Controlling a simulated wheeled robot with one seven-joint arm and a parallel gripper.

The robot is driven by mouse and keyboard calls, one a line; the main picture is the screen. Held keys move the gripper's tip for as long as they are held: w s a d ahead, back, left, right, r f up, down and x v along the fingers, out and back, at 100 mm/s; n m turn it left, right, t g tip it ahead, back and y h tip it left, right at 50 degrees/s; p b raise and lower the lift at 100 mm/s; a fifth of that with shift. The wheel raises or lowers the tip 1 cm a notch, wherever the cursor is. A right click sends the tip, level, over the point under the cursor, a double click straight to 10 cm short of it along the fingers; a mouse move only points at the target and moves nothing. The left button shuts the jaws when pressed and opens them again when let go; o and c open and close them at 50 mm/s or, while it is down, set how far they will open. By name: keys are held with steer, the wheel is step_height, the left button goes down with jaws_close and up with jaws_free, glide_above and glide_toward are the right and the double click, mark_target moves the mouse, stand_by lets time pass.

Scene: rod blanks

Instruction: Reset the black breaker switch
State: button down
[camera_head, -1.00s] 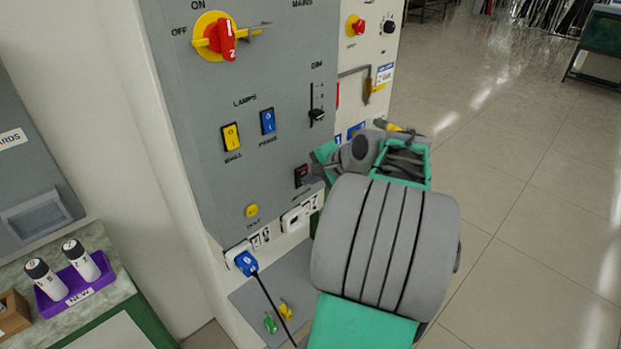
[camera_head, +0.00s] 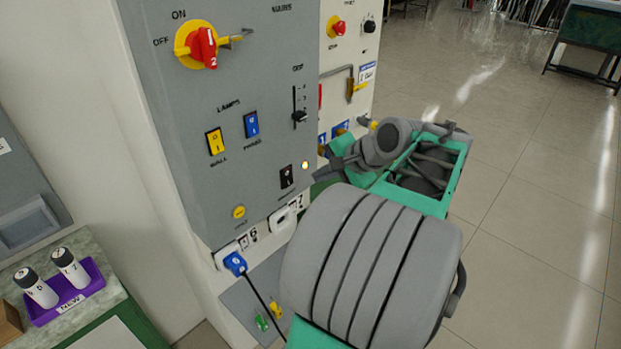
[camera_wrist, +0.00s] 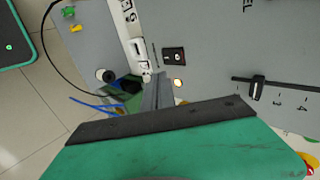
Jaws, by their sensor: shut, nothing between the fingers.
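The black breaker switch (camera_head: 286,177) is on the lower right of the grey panel. It also shows in the wrist view (camera_wrist: 173,56), with a black rocker and a small white mark and no red visible. My gripper (camera_wrist: 158,82) is shut and empty. It is just off the panel, near the switch and lamp, apart from the switch. In the head view its fingertips are hard to make out beside my wrist.
A red rotary handle (camera_head: 203,47), yellow rocker (camera_head: 215,141), blue rocker (camera_head: 251,124) and slider (camera_head: 299,116) share the panel. A blue plug (camera_head: 235,263) with a black cable is below. A padlock (camera_head: 357,88) hangs at right. Open floor lies to the right.

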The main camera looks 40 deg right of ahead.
steer(key=shift+v, duration=1.4)
steer(key=f+t+b, duration=0.1)
steer(key=s+f+b, duration=0.1)
steer(key=shift+s+d+f+t, duration=0.1)
steer(key=shift+s+f+t, duration=0.2)
steer(key=shift+f+t, duration=0.1)
glide_toward(289, 183)
step_height(289, 183, down, 3)
steer(key=w, duration=0.5)
steer(key=shift+w+f+p, duration=0.1)
steer(key=shift+f+p, duration=0.15)
steer(key=shift+p, duration=0.1)
